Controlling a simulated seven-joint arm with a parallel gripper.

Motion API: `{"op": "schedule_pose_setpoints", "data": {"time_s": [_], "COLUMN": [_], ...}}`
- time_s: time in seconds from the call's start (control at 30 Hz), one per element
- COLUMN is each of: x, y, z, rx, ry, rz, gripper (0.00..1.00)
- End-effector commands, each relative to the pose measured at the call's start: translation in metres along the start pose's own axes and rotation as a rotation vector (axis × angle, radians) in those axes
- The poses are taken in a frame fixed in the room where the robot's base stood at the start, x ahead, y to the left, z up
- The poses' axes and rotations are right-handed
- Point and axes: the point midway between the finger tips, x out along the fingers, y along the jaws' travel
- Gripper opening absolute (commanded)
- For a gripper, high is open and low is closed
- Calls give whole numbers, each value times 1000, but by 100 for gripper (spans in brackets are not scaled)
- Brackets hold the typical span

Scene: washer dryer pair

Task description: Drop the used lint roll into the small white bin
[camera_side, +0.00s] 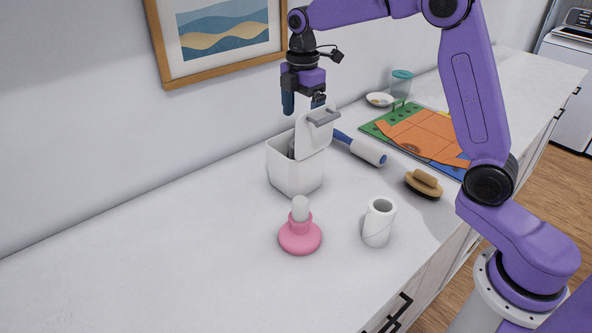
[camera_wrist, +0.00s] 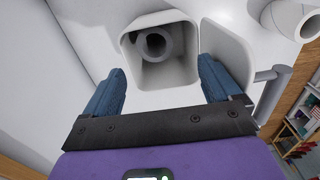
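The small white bin (camera_side: 293,177) stands on the counter near the wall with its lid (camera_side: 314,138) swung up. In the wrist view the open bin (camera_wrist: 131,62) holds a grey hollow roll (camera_wrist: 155,45), standing upright with its open end up. This looks like the used lint roll. In the side view only a sliver of it shows inside the rim. My gripper (camera_side: 303,104) is above the bin, pointing down, with its blue fingers apart. The wrist view shows nothing between the fingers (camera_wrist: 162,72).
Another white roll (camera_side: 378,224) stands on the counter at the front right. A pink-based bottle (camera_side: 300,236) is in front of the bin. A blue-handled lint roller (camera_side: 366,151), a brush (camera_side: 424,183) and orange sheets (camera_side: 425,134) lie to the right. The counter's left is clear.

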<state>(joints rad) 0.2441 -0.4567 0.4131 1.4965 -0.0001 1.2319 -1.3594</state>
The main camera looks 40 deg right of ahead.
Motion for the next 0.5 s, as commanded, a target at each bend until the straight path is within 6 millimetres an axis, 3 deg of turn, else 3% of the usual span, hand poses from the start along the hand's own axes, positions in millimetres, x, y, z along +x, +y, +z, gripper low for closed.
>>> {"op": "schedule_pose_setpoints", "data": {"time_s": [0.27,0.5], "x": [-5,-42], "y": [1,1], "z": [0,0], "rx": [0,1], "ry": [0,1], "rz": [2,6], "gripper": [90,90]}}
